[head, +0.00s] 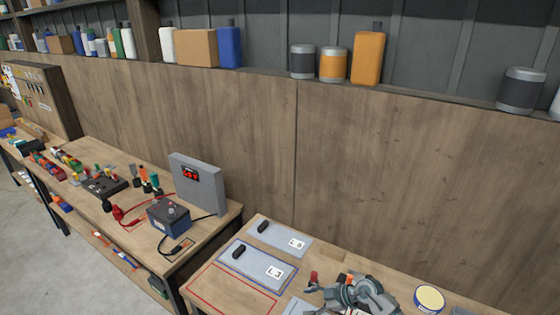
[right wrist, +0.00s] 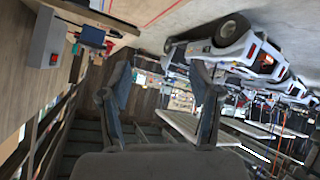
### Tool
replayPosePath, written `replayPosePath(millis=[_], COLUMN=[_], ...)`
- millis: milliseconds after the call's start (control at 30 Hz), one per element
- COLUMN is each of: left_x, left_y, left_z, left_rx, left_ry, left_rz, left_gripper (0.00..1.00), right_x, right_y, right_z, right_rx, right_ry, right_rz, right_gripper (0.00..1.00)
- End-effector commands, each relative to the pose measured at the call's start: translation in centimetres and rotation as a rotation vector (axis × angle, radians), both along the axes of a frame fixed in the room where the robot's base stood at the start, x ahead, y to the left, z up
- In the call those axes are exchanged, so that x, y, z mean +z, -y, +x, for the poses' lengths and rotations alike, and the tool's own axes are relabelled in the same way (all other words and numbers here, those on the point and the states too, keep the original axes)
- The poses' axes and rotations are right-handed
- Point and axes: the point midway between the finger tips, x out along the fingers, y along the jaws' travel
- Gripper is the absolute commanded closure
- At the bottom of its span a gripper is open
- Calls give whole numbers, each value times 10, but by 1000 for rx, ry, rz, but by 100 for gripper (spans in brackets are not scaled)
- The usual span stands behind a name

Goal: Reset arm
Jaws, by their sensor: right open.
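My right gripper (right wrist: 162,78) shows in the right wrist view with its two dark fingers spread apart. It is open, and nothing is between the fingers. In the head view, a grey jointed mechanism (head: 358,296) shows at the bottom edge, over the right-hand workbench (head: 325,261). I cannot tell whether it is one of my grippers or a thing on the bench. My left gripper cannot be made out in either view.
Grey panels (head: 262,265) and a round tin (head: 429,298) lie on the right-hand bench. The left bench holds a grey display unit (head: 198,183), a blue-grey box (head: 168,217) and tools. A shelf above holds cans and bottles. White wheeled vehicles (right wrist: 235,45) appear upside down in the wrist view.

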Motion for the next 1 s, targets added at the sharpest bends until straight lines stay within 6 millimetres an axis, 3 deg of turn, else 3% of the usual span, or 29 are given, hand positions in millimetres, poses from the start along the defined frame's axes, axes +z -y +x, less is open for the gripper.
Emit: replayPosePath(millis=[33, 100, 133, 233, 333, 367, 467, 500, 600, 700, 800, 1000], left_x=[0, 0, 0, 0, 0, 0, 0, 0, 0, 0, 0, 0], left_y=[0, 0, 0, 0, 0, 0, 0, 0, -1, 0, 0, 0], left_z=[-1, -2, -2, -1, 0, 0, 1, 1, 2, 2, 2, 3], left_rx=[0, 0, 0, 0, 0, 0, 0, 0, 0, 0, 0, -1], left_ry=[-2, -3, -3, -2, -1, 0, 1, 1, 2, 3, 4, 4], left_rz=[0, 1, 1, 0, 0, 0, 1, 1, 1, 0, 0, 0], left_gripper=[60, 60, 60, 60, 60, 60, 60, 60, 60, 60, 60, 60], right_x=[12, 46, 61, 98, 103, 97, 55, 32, -21, -58, -81, -107], right_y=[-39, -74, -81, -72, -28, -12, 44, 64, 97, 111, 116, 117], right_z=[-14, -24, -27, -29, -31, -33, -55, -71, -120, -168, -210, -283], right_rx=[13, -46, -95, -350, -694, -804, -1152, -1267, -1450, -1516, -1525, -1475], right_ry=[75, 215, 267, 400, 446, 438, 341, 275, 85, -84, -221, -442], right_rz=[162, 403, 494, 717, 800, 797, 686, 607, 393, 215, 78, -123], right_gripper=[37, 37, 37, 37, 37, 37, 37, 37, 37, 37, 37, 37])
